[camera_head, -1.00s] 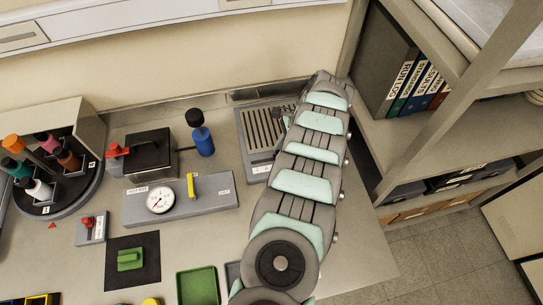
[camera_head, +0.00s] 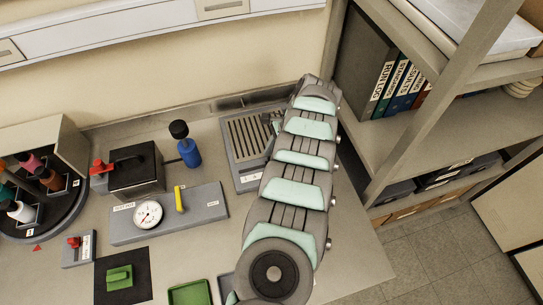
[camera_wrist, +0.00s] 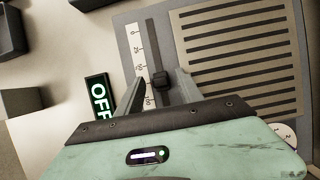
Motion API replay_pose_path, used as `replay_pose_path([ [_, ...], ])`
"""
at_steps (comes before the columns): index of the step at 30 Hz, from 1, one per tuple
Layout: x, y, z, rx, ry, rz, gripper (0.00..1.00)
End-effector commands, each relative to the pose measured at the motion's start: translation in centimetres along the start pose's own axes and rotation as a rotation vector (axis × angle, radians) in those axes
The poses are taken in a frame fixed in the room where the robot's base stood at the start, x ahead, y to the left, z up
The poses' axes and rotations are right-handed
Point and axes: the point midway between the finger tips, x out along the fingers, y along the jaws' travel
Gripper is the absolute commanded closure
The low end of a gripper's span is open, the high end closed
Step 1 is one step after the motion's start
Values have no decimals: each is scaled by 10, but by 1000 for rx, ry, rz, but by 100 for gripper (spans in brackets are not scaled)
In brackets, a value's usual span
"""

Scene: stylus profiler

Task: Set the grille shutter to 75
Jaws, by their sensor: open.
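The grille panel (camera_head: 247,137) lies on the bench at the back, left of my arm. In the wrist view its dark slats (camera_wrist: 240,50) fill the right side. The dark shutter knob (camera_wrist: 160,80) sits in the slot, near the third visible mark. My gripper (camera_wrist: 160,76) is open, with one finger on each side of the knob. I cannot tell whether either finger touches it. The fingers are mostly hidden in the head view.
A lit OFF sign (camera_wrist: 98,97) is left of the scale. A blue bottle (camera_head: 188,148) and a gauge block (camera_head: 205,209) with a yellow lever stand left of the grille. A shelf unit (camera_head: 375,150) rises close on the right of my arm.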

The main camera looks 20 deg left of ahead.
Motion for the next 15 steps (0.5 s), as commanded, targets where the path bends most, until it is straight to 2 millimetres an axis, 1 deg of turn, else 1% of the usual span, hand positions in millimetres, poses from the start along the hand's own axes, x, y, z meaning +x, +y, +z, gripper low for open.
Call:
replay_pose_path([
  [5, -17, 0, 0, 1, 0, -2, 56],
  [8, -35, -1, 0, 0, 0, -3, 56],
  [15, -84, -1, -1, -2, 3, -3, 56],
])
